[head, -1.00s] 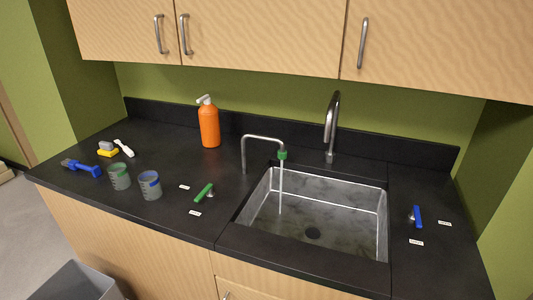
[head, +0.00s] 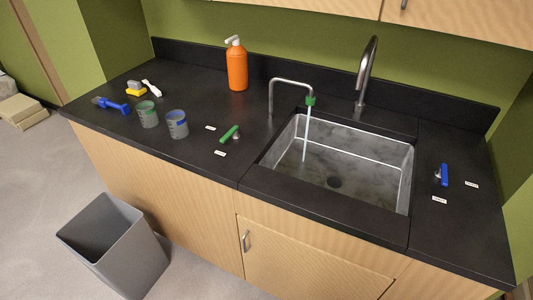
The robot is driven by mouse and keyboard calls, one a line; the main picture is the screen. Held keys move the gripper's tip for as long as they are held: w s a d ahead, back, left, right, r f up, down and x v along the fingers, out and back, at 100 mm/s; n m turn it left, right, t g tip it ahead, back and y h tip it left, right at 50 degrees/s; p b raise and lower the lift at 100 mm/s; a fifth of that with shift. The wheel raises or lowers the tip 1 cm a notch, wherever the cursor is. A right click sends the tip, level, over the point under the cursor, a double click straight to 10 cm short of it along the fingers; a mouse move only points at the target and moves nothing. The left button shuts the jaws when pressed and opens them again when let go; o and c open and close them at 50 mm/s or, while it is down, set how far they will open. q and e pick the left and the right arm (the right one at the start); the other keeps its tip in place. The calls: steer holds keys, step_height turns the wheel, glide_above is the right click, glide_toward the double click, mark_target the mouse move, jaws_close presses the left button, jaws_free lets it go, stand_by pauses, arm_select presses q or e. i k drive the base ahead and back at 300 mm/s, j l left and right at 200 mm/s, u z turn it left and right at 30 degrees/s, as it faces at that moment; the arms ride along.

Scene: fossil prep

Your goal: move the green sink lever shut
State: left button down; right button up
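The green sink lever (head: 230,133) is mounted on the black counter left of the sink. It lies at a slant, between two small white labels (head: 211,128) whose text is too small to read. The thin faucet with a green collar (head: 310,100) stands behind the sink's left side, and a pale stream of water (head: 305,135) falls from it into the steel sink (head: 285,140). A blue lever (head: 445,175) sits right of the sink with labels of its own. Neither of my grippers shows in the head view.
Two cups, one with a green rim (head: 148,115) and one with a blue rim (head: 177,125), stand left of the lever. An orange bottle (head: 237,70) is behind. A larger chrome faucet (head: 367,70) rises behind the sink. A grey bin (head: 140,255) stands on the floor before the counter.

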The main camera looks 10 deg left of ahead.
mark_target(234, 131)
steer(key=i+l, duration=0.1)
steer(key=l, duration=0.45)
steer(key=i+l, duration=0.1)
steer(key=l, duration=1)
steer(key=i+l, duration=0.15)
steer(key=l, duration=0.4)
